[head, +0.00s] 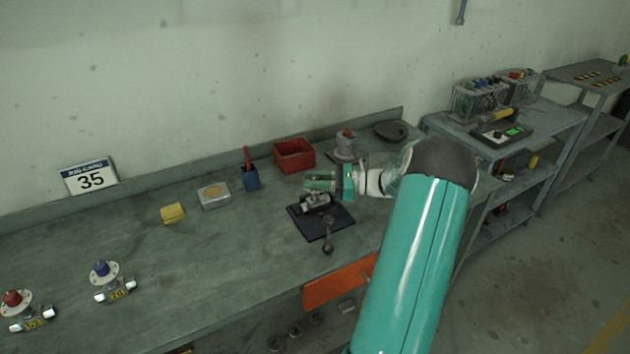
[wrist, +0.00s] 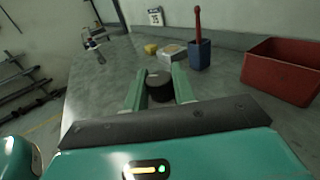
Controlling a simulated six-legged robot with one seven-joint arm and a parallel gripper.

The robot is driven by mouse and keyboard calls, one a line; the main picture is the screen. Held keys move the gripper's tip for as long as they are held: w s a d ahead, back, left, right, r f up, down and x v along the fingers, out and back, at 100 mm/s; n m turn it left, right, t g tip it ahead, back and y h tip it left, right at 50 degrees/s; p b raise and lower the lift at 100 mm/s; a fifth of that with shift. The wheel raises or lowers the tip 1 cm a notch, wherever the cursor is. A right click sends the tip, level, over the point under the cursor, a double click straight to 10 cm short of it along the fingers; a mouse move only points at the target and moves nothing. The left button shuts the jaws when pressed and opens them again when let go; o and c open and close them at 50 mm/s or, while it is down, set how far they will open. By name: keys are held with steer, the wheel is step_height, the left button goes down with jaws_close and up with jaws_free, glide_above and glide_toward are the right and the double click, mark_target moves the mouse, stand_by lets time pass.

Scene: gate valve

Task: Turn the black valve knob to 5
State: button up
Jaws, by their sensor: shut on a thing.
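The black knob (wrist: 160,88) shows in the wrist view as a short dark cylinder with a flat top. My gripper (wrist: 160,92) has its two green fingers on either side of it, shut on it. The knob cannot be told apart clearly there. No number or pointer on the knob can be read.
A red bin (head: 294,155), blue cup (head: 250,178), grey box (head: 214,197) and yellow block (head: 173,213) stand behind and left. Blue-topped (head: 103,269) and red-topped (head: 14,299) valves stand far left. A flanged valve (head: 346,148) is close behind my gripper.

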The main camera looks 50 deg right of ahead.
steer(key=o, duration=1)
steer(key=shift+c, duration=0.2)
steer(key=v, duration=1.4)
steer(key=shift+a, duration=0.1)
